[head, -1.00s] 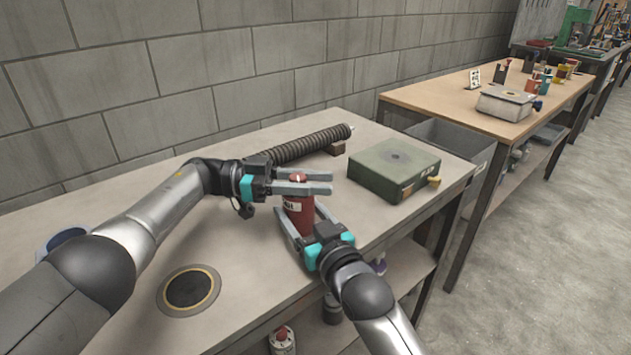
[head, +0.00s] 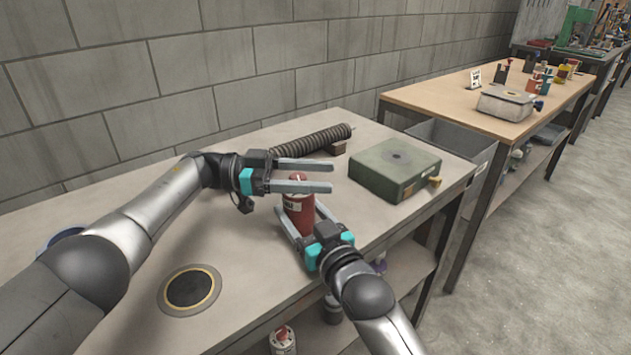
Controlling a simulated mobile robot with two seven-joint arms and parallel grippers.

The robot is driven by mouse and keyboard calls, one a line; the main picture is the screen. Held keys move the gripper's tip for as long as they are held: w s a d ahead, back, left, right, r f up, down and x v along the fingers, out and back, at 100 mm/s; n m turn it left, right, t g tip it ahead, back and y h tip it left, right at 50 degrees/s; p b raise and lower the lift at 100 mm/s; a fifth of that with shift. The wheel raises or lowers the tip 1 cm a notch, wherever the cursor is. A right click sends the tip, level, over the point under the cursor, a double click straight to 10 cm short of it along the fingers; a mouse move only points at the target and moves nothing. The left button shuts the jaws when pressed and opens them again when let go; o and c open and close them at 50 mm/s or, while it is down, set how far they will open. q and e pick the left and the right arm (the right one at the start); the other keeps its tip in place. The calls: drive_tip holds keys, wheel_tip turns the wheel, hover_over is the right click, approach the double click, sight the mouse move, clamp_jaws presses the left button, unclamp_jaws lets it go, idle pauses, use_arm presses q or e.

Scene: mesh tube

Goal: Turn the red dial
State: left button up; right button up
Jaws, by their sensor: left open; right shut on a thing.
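A red canister (head: 299,214) with a white label stands upright on the grey workbench. A small red dial (head: 298,178) shows on its top. My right gripper (head: 296,220) is shut on the canister's body from the front, one finger on each side. My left gripper (head: 331,182) is open, its two fingers pointing right at the height of the canister's top. The near finger passes close to the dial and partly hides the top; I cannot tell whether it touches.
A ribbed dark tube (head: 312,141) lies behind on the bench. A green box (head: 394,168) with a brass knob stands to the right. A dark round disc (head: 190,290) lies at the front left. The bench's front edge (head: 290,312) runs close below my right arm.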

use_arm(q)
wheel_tip(320, 180, up, 9)
drive_tip(key=shift+f, duration=0.15)
drive_tip(key=shift+a, duration=0.1)
idle(0.3)
drive_tip(key=w+a+f+m+t, duration=0.2)
drive_tip(key=w+a+t, duration=0.1)
drive_tip(key=shift+f+y, duration=0.3)
drive_tip(key=shift+f, duration=0.1)
drive_tip(key=w+a+f+m+t, duration=0.1)
drive_tip(key=a+f+m+t, duration=0.25)
drive_tip(key=m, duration=0.35)
drive_tip(key=m+t, duration=0.1)
drive_tip(key=m, duration=2.1)
approach(299, 176)
drive_tip(key=shift+t, duration=0.35)
drive_tip(key=x, duration=0.6)
drive_tip(key=f+x, duration=0.1)
drive_tip(key=x, duration=0.3)
drive_tip(key=shift+s, duration=0.1)
